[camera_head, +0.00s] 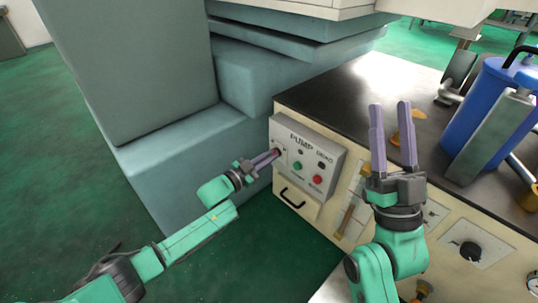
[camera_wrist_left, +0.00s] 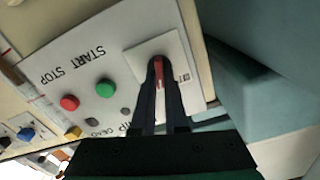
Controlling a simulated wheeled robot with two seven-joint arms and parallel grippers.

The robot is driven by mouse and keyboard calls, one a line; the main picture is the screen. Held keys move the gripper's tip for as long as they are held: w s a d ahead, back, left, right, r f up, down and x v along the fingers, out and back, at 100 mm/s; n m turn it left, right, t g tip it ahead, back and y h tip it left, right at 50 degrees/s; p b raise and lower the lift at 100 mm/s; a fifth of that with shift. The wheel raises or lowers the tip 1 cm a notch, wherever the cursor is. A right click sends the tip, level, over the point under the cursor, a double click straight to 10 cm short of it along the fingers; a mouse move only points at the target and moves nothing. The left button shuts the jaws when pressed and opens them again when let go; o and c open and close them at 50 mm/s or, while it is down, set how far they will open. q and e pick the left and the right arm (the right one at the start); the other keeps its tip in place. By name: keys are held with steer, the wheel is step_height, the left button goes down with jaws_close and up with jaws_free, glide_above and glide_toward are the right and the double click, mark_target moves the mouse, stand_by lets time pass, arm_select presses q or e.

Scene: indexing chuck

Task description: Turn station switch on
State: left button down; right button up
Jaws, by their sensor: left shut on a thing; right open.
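The station switch (camera_wrist_left: 159,75) is a red lever on a white square plate (camera_wrist_left: 176,48), on the control box marked PUMP (camera_head: 331,157). My left gripper (camera_head: 274,154) reaches the box's left part in the head view and is shut on the switch. In the left wrist view the two dark fingers (camera_wrist_left: 158,66) sit on either side of the red lever and hide part of it. My right gripper (camera_head: 391,106) is open and empty, fingers pointing up, in front of the dark bench top.
A green button (camera_wrist_left: 105,88) and a red button (camera_wrist_left: 69,103), labelled START and STOP, sit beside the switch plate. A blue cylinder (camera_head: 484,103) stands on the bench (camera_head: 350,88) at right. Large grey-blue blocks (camera_head: 130,65) stand behind the left arm.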

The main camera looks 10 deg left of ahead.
arm_select(q)
steer(key=shift+f+m, duration=0.1)
steer(key=shift+m, duration=1.2)
arm_select(e)
steer(key=shift+w+a+f+m+g+h, duration=0.1)
steer(key=shift+w+f+m+g+h, duration=0.1)
steer(key=shift+f, duration=0.4)
steer(key=shift+w+a+f+m+g+h, duration=0.15)
steer(key=shift+w+f+g, duration=0.1)
steer(key=shift+f, duration=0.35)
steer(key=shift+w+a+f+m+g+h, duration=0.1)
steer(key=shift+w+f+g+h, duration=0.1)
steer(key=shift+f, duration=0.4)
arm_select(q)
steer(key=c, duration=0.9)
jaws_free()
steer(key=shift+c, duration=0.2)
steer(key=shift+s, duration=0.15)
arm_select(e)
steer(key=shift+f, duration=0.1)
